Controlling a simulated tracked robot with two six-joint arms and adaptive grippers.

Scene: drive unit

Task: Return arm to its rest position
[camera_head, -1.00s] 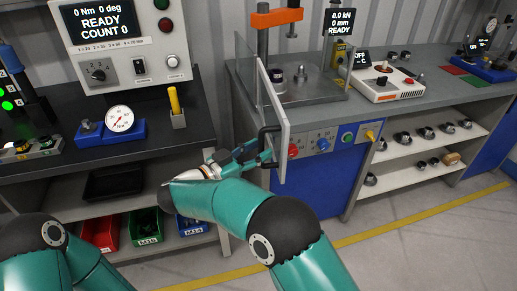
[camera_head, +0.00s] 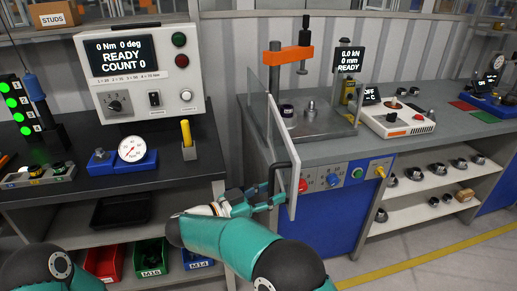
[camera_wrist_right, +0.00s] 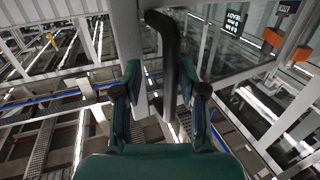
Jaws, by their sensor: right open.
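My right gripper (camera_head: 264,196) is at the clear guard door (camera_head: 279,135) of the press, beside its black handle (camera_head: 281,178). In the right wrist view the two fingers (camera_wrist_right: 160,92) are spread apart, with the black handle (camera_wrist_right: 168,45) between and beyond them. I cannot tell whether a finger touches the handle. My right arm (camera_head: 225,241) reaches in from the lower middle. Part of my left arm (camera_head: 45,268) shows at the lower left; its gripper is out of view.
The press (camera_head: 290,55) stands behind the door on a bench with a blue front (camera_head: 335,217). A dark bench (camera_head: 190,168) at left carries a dial gauge (camera_head: 132,149) and a readout box (camera_head: 140,72). Bins (camera_head: 150,257) sit below. Grey floor is open at lower right.

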